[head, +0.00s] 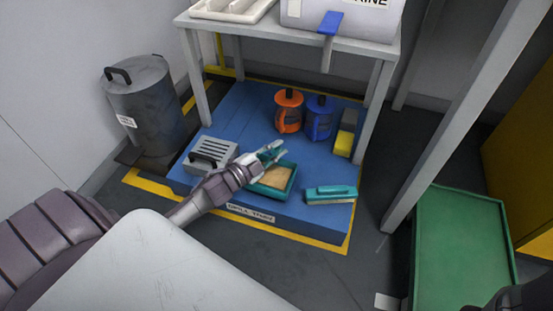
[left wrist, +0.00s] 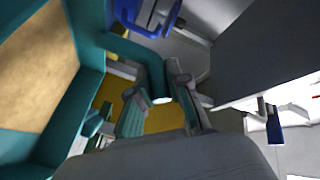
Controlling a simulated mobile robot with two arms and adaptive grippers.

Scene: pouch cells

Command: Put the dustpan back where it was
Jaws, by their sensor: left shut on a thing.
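The teal dustpan (head: 283,189) with a tan inside shows at the front middle of the blue platform (head: 238,120) in the head view. I cannot tell whether it rests on the platform or hangs just above it. My left gripper (head: 271,152) reaches in from the left and is shut on the dustpan at its far-left side, partly hiding it. In the left wrist view the dustpan's teal rim and tan inside (left wrist: 38,65) fill the left, beside the left gripper's fingers (left wrist: 160,98).
On the platform, a teal brush (head: 330,194) lies right of the dustpan and a grey slotted box (head: 213,153) left. Orange (head: 289,117) and blue (head: 319,122) handled items stand behind, with a yellow-grey block (head: 344,141). Table legs (head: 378,105) flank the platform. A grey bin (head: 148,108) stands left.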

